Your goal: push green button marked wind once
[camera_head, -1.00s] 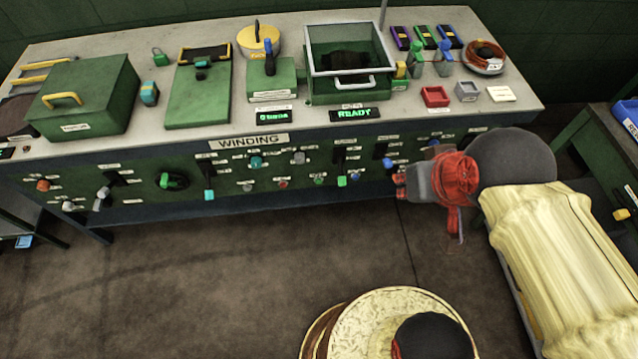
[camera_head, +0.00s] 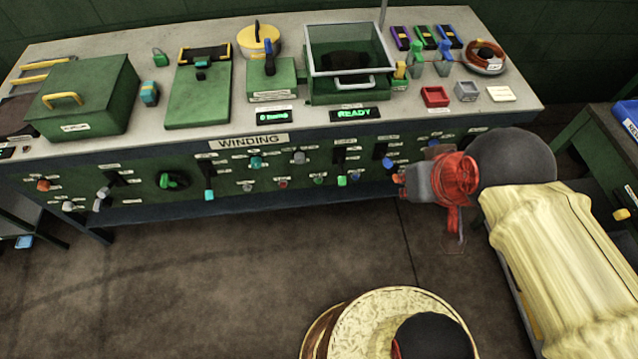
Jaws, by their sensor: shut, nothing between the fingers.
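A small green button (camera_head: 319,181) sits on the green front panel of the bench, below the "WINDING" sign and between a red button (camera_head: 283,184) and a green-tipped lever (camera_head: 342,181). The label by the green button is too small to read. My gripper (camera_head: 398,184) is shut and empty, in front of the right part of the panel. It points left and appears to the right of the green button, apart from it in the picture. Its fingertips are small and partly unclear.
A blue knob (camera_head: 388,162) appears just above my gripper's tips. Teal (camera_head: 256,162) and grey (camera_head: 299,158) knobs and a teal-tipped lever (camera_head: 209,194) crowd the panel. A display (camera_head: 354,114) above reads "READY".

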